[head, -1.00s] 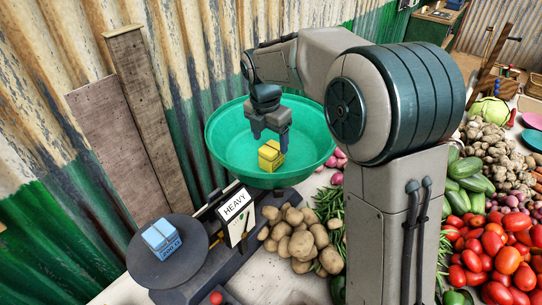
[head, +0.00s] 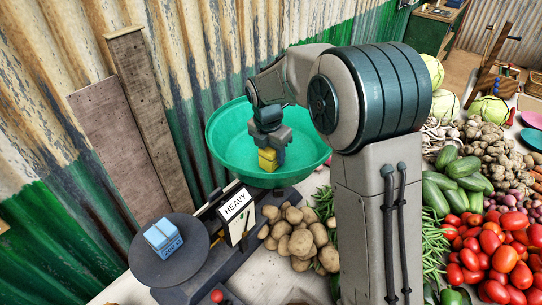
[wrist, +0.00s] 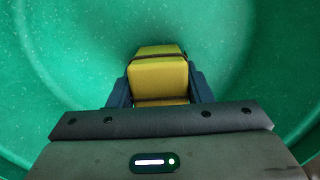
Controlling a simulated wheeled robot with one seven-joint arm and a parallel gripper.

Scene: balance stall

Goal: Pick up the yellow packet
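The yellow packet (head: 267,160) is in the green bowl-shaped pan of the scale (head: 224,137), near the pan's front part. My gripper (head: 271,152) points down over it, with the fingers low around the packet. In the wrist view the packet (wrist: 158,76) lies between the two dark fingers of my gripper (wrist: 159,92), one close on each side. A dark band crosses the packet's far end. I cannot tell whether the fingers press on it or stand slightly apart from it. Its underside is hidden.
A blue packet (head: 163,235) sits on the scale's dark round plate (head: 146,266). A "HEAVY" sign (head: 237,206) stands between plate and pan. Potatoes (head: 297,238), cucumbers (head: 462,171) and tomatoes (head: 501,240) crowd the right. A corrugated wall (head: 180,80) rises behind the pan.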

